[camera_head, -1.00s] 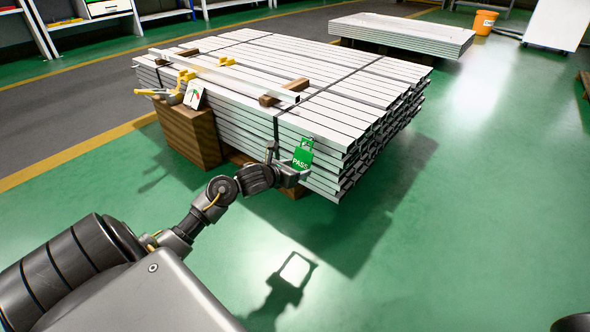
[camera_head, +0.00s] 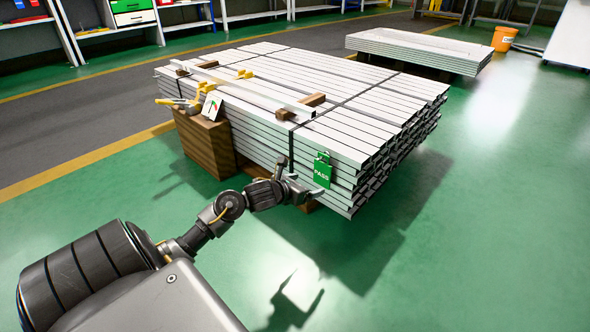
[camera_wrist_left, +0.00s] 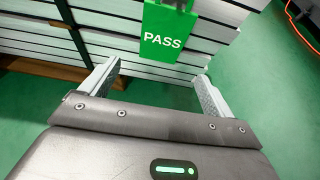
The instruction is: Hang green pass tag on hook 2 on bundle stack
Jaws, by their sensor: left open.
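The green pass tag (camera_head: 322,172) hangs upright at the near end face of the bundle stack (camera_head: 345,150), below a small metal fitting at its top. I cannot read a hook number. My right gripper is out of view.
A wooden block (camera_head: 205,142) stands at the stack's left side, with yellow clamps and a small white gauge card (camera_head: 212,107) above it. A lower profile stack (camera_head: 420,47) and an orange bucket (camera_head: 504,38) are behind. The green floor at right is clear.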

